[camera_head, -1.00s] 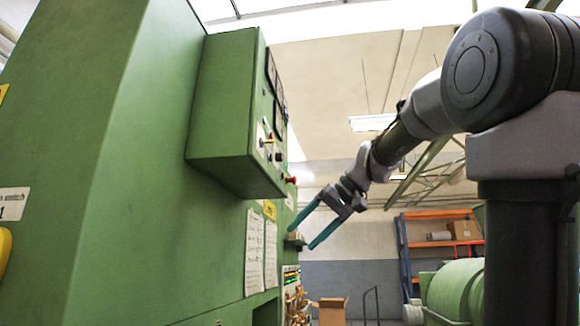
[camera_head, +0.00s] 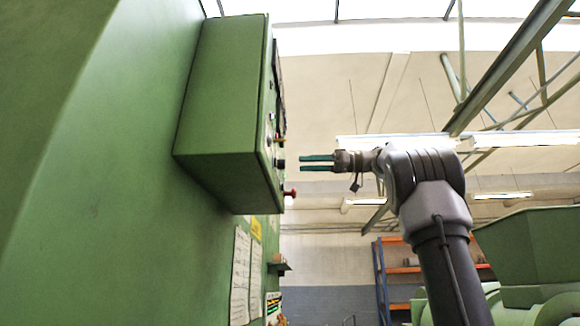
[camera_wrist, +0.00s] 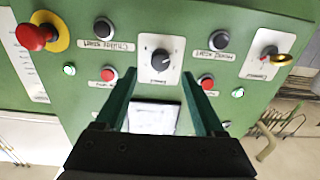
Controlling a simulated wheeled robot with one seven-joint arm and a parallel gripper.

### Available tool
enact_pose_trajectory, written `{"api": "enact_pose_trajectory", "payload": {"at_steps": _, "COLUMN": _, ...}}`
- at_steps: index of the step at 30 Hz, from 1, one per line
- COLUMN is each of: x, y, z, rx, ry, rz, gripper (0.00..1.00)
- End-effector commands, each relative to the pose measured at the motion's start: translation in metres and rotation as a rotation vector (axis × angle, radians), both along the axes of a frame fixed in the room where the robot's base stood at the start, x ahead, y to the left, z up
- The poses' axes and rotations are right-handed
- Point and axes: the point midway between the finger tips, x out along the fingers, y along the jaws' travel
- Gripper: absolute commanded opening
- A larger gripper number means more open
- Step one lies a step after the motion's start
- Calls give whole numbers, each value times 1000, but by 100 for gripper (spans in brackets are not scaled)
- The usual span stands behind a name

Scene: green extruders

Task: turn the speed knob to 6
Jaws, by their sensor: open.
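The speed knob is most likely the black rotary knob (camera_wrist: 160,56) on a white plate, upper middle of the wrist view; the small label below it is too blurred to read. A second rotary switch (camera_wrist: 268,52) with a yellowish handle sits on another white plate at the right. Both are on the green control box (camera_head: 222,110), whose front is seen nearly edge-on in the head view. My gripper (camera_head: 302,163) points at that front with a gap between. Its two teal fingers are apart and empty. In the wrist view my gripper (camera_wrist: 160,92) is just below the black knob.
A red mushroom button (camera_wrist: 35,37) on a yellow ring sticks out at the upper left; a red button (camera_head: 290,193) also protrudes in the head view. Black, red and green buttons surround the knob.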

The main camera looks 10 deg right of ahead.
Motion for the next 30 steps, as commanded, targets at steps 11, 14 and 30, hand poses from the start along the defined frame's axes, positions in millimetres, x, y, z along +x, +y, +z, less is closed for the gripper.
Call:
{"api": "enact_pose_trajectory", "payload": {"at_steps": 11, "x": 16, "y": 51, "z": -1, "rx": -1, "ry": 1, "rz": 1, "gripper": 71}}
{"api": "enact_pose_trajectory", "payload": {"at_steps": 14, "x": 17, "y": 55, "z": -1, "rx": 0, "ry": 3, "rz": 0, "gripper": 71}}
{"api": "enact_pose_trajectory", "payload": {"at_steps": 30, "x": 18, "y": 55, "z": -1, "rx": 0, "ry": 3, "rz": -1, "gripper": 0}}
